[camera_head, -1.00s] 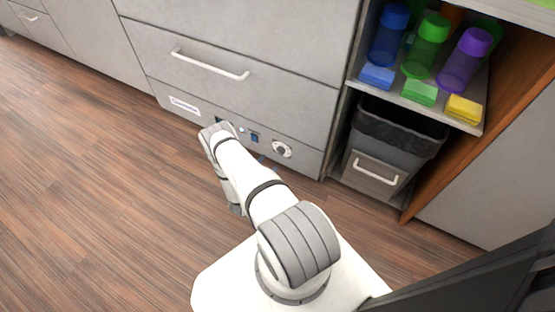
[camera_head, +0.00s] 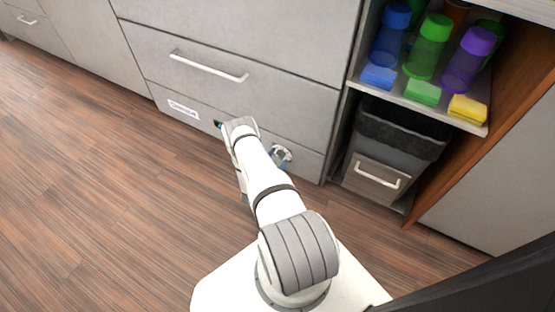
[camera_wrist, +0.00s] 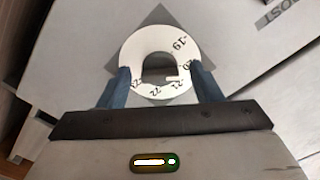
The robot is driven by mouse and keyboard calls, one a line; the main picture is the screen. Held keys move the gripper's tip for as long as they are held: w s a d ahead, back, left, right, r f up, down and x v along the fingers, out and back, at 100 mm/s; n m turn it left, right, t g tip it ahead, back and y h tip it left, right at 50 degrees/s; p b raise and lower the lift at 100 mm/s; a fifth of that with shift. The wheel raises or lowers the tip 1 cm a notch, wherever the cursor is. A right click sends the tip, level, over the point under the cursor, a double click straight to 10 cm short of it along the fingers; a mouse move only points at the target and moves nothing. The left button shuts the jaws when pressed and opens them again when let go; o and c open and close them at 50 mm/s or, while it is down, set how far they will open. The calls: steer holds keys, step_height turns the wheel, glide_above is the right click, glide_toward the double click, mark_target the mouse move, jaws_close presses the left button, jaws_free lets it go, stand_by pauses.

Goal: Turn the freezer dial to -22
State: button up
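The freezer dial (camera_head: 284,151) is on the low front panel of the grey freezer drawer unit, partly covered by my gripper (camera_head: 277,158) in the head view. In the wrist view the dial (camera_wrist: 142,48) is a white ring with black numbers and a dark grey centre knob (camera_wrist: 158,68). A "-19" shows at its upper right; other numbers are partly hidden or hard to read. My gripper (camera_wrist: 162,87) is open, its two blue fingers apart at the left and right of the knob, overlapping the ring. I cannot tell whether they touch the dial.
A drawer handle (camera_head: 208,66) is above the panel. A grey bin (camera_head: 384,160) stands right of it, under a shelf (camera_head: 408,90) with coloured bottles and sponges. The wooden floor (camera_head: 90,200) at left is clear.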

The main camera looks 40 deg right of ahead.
steer(key=c, duration=1)
steer(key=shift+o, duration=0.2)
steer(key=shift+m, duration=0.5)
steer(key=m+p, duration=0.5)
steer(key=m, duration=1.3)
steer(key=shift+r+m, duration=0.1)
steer(key=shift+m, duration=0.2)
steer(key=o, duration=1)
steer(key=shift+m, duration=0.3)
